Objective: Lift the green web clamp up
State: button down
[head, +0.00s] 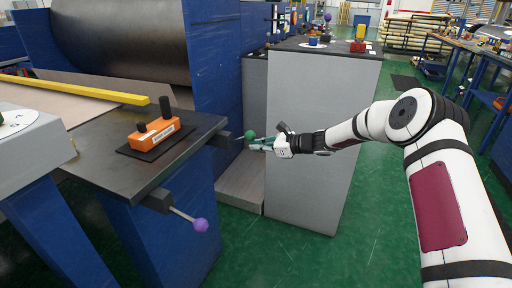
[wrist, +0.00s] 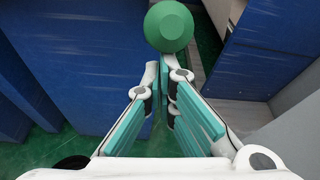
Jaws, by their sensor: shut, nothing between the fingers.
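The green web clamp ends in a round green knob (head: 249,135), beside the far right corner of the dark machine table. Its dark mounting block (head: 222,139) sits at the table's edge. In the wrist view the green knob (wrist: 169,27) is just beyond the fingertips at the top of the picture. My gripper (head: 257,144) has reached in from the right, with its tips at the knob. In the wrist view my gripper (wrist: 160,72) has its teal-padded fingers brought together at the tips, with nothing between them. I cannot tell whether the tips touch the knob.
A purple-knobbed lever (head: 201,225) sticks out of the table's near corner. An orange block (head: 154,136) stands on the dark table (head: 110,175). A grey cabinet (head: 315,140) stands close behind my gripper. Blue machine panels (head: 225,65) rise beyond the table.

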aim_at(251, 132)
jog(key=r+h, duration=0.1)
jog(key=a+r+g+h+p, duration=0.1)
jog(key=r, duration=0.1)
jog(key=shift+w+a+r, duration=0.1)
jog(key=shift+r+p, duration=0.2)
jog(key=shift+p, duration=0.1)
jog(key=shift+w+a+r, duration=0.15)
jog(key=shift+a+r, duration=0.15)
jog(key=shift+r, duration=0.2)
jog(key=shift+w+a+r, duration=0.15)
jog(key=shift+a+r, duration=0.15)
jog(key=shift+r, duration=0.2)
jog(key=shift+a+r, duration=0.1)
jog(key=shift+r, duration=0.05)
jog(key=shift+w, duration=0.1)
jog(key=shift+d+f, duration=0.2)
jog(key=shift+f, duration=0.25)
jog(key=f, duration=0.1)
jog(key=d+f+b, duration=0.1)
jog(key=f, duration=0.1)
jog(key=shift+d+b, duration=0.15)
jog(key=shift+b, duration=0.15)
jog(key=r+p+v, duration=0.1)
jog(key=v, duration=0.8)
jog(key=shift+r+p, duration=0.25)
jog(key=shift+p, duration=0.05)
